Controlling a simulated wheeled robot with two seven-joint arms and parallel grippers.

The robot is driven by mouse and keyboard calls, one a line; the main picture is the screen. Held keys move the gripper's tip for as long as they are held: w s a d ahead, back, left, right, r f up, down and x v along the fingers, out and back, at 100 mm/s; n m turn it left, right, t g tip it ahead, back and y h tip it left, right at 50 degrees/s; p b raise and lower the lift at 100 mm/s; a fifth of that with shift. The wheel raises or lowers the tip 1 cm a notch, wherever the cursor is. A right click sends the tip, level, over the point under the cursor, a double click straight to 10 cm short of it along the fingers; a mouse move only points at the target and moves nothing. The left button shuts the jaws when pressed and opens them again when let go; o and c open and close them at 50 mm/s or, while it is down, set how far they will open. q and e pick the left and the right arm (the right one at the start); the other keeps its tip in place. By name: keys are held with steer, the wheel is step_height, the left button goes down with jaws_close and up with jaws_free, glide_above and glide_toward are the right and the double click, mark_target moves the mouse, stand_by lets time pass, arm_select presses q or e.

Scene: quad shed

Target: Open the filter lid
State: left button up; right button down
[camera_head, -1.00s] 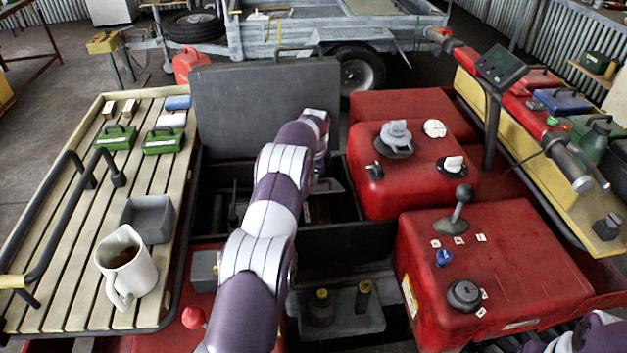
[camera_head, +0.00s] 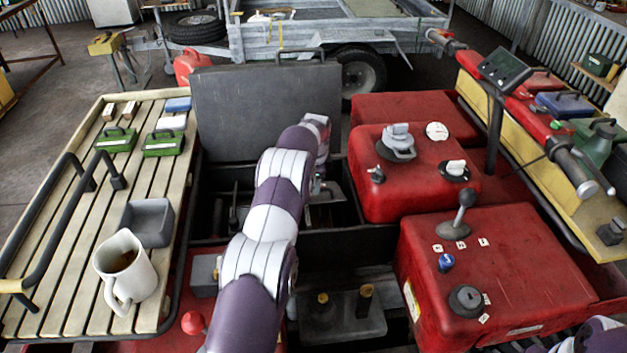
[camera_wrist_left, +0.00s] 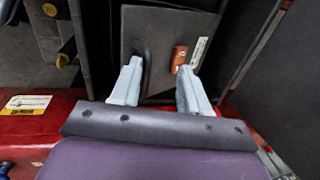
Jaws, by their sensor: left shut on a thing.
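The filter lid (camera_wrist_left: 165,25) is a grey panel in the left wrist view, with a dark curved handle (camera_wrist_left: 146,62) and an orange latch (camera_wrist_left: 180,56) beside a pale label. My left gripper (camera_wrist_left: 158,98) is at this panel. One finger is against the handle and the other is just below the latch. The fingers stand apart, shut on the handle, though the exact contact is unclear. In the head view, my left arm reaches into the open bay and its forearm hides most of the lid (camera_head: 327,191). My right gripper is out of view; only part of that arm shows.
A large dark grey cover (camera_head: 262,112) stands upright behind the bay. A slatted rack (camera_head: 80,225) on the left carries a mug (camera_head: 130,285), a grey bin (camera_head: 150,225) and green boxes. Red bodywork (camera_head: 500,275) with knobs and a lever borders the right.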

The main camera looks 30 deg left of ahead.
arm_select(q)
step_height(320, 180, up, 12)
steer(key=s+d+p, duration=0.1)
steer(key=s+p, duration=0.1)
steer(key=p, duration=0.3)
steer(key=shift+d+r, duration=0.2)
steer(key=shift+d, duration=0.05)
